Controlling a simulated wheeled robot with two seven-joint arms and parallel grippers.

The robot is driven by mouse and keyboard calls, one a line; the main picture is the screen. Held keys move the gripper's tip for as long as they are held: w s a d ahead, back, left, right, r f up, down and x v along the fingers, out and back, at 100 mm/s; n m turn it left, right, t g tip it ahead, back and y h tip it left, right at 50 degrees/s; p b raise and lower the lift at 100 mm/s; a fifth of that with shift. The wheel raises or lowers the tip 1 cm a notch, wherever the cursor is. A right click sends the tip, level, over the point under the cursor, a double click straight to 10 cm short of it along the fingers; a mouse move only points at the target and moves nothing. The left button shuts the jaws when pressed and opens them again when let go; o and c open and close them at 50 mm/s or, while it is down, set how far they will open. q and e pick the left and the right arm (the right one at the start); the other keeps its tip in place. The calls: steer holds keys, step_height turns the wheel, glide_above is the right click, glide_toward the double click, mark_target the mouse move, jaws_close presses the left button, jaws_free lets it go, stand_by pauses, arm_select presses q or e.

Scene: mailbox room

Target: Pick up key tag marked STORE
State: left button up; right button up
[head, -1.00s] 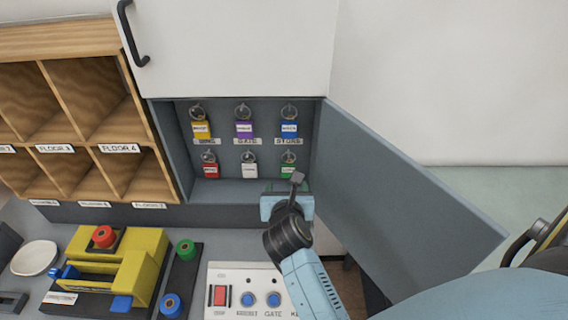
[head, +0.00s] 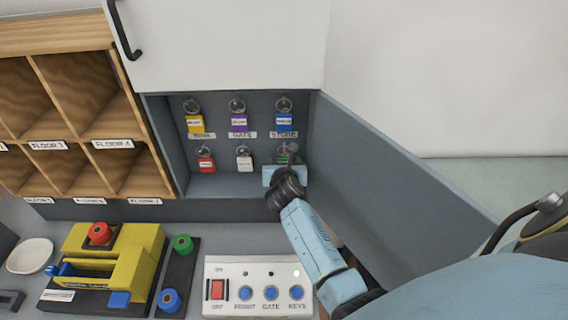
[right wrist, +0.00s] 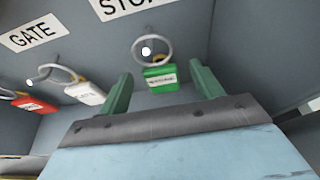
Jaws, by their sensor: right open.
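A blue key tag (head: 284,122) hangs by a ring in the top row of the cabinet, with the STORE label (head: 284,134) just below it. A green key tag (head: 282,159) hangs below that label; its small text is not readable. In the right wrist view the green tag (right wrist: 160,80) hangs by its ring (right wrist: 152,50) under the STORE label. My right gripper (head: 286,164) is open in front of the green tag, which shows between its fingertips (right wrist: 162,82), not gripped. The gripper partly hides the tag in the head view. My left gripper is not in view.
Yellow (head: 195,124), purple (head: 238,123), red (head: 206,165) and white (head: 244,164) tags hang nearby. The open cabinet door (head: 390,185) stands right of my arm. A button panel (head: 258,272) and a yellow device (head: 140,255) sit below.

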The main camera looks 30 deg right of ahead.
steer(key=shift+w+d+f, duration=0.25)
steer(key=shift+w, duration=0.1)
steer(key=c, duration=1.1)
steer(key=shift+o, duration=0.2)
steer(key=shift+r, duration=0.15)
